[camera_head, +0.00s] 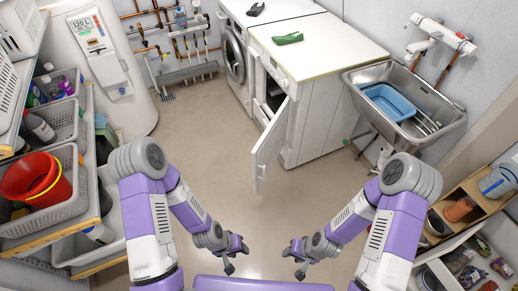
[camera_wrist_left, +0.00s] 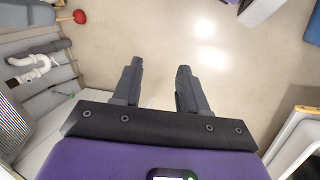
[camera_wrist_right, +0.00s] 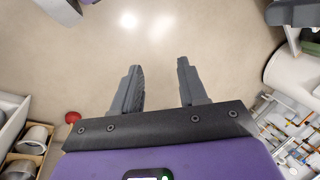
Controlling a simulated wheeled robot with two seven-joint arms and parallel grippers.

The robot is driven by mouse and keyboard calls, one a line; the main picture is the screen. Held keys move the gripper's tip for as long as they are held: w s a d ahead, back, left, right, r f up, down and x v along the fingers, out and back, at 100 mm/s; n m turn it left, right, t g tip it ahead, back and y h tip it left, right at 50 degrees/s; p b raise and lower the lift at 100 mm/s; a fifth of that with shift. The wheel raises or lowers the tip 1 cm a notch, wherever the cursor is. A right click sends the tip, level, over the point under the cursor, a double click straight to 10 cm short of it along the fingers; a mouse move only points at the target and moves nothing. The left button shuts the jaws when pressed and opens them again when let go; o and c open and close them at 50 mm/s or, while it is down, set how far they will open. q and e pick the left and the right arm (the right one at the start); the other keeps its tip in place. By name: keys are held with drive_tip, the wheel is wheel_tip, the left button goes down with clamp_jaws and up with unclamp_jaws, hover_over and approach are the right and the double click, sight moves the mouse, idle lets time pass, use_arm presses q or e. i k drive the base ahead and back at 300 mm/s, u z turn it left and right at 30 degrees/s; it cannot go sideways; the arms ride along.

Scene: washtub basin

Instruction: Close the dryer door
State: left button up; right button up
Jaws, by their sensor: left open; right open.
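The white dryer (camera_head: 330,62) stands in the middle of the back area in the head view. Its dryer door (camera_head: 268,146) is swung wide open towards me, with the dark opening behind it. My left gripper (camera_head: 238,262) and my right gripper (camera_head: 292,262) are in front of and below the door, apart from it. In the left wrist view the left gripper (camera_wrist_left: 158,82) has its fingers spread with only floor between them. In the right wrist view the right gripper (camera_wrist_right: 158,82) is also spread and empty.
A washing machine (camera_head: 236,58) stands left of the dryer, and a steel sink (camera_head: 405,100) with a blue tub (camera_head: 390,101) stands right. A green item (camera_head: 288,38) lies on the dryer. Shelves with a red bucket (camera_head: 36,180) line the left. The middle floor is clear.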

sight(265, 152)
drive_tip(key=i, duration=0.9)
drive_tip(key=z, duration=0.95)
drive_tip(key=i, duration=0.3)
drive_tip(key=u, duration=0.3)
